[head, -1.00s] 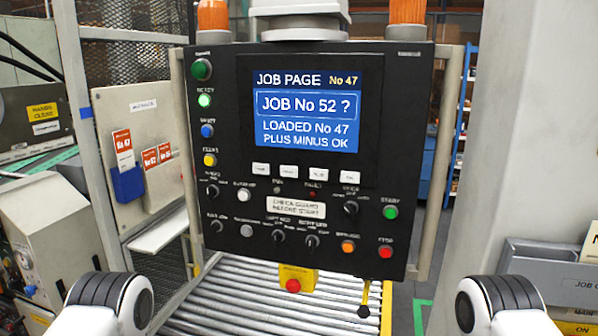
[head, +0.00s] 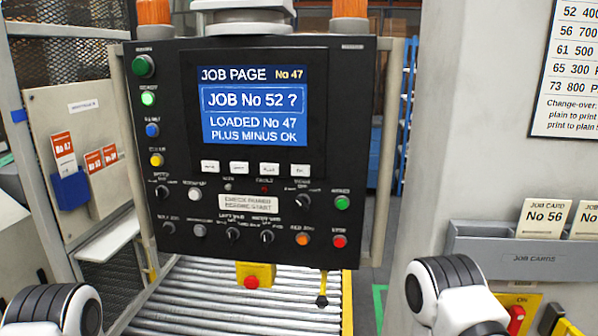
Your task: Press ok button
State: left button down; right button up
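The control panel (head: 345,120) stands upright ahead of me. Its screen (head: 254,104) reads "JOB PAGE No 47", "JOB No 52 ?", "LOADED No 47 PLUS MINUS OK". Under the screen is a row of white keys with labels too small to read surely; the rightmost key (head: 299,170) seems to be the OK button. Parts of my two arms show at the lower left and lower right, well short of the panel. Neither gripper is in view, and nothing touches the keys.
A roller conveyor (head: 190,290) with a yellow box and red button (head: 251,282) lies below the panel. A grey job card rack (head: 530,245) is at right, under a wall chart (head: 570,70). A board with red cards (head: 85,160) is at left.

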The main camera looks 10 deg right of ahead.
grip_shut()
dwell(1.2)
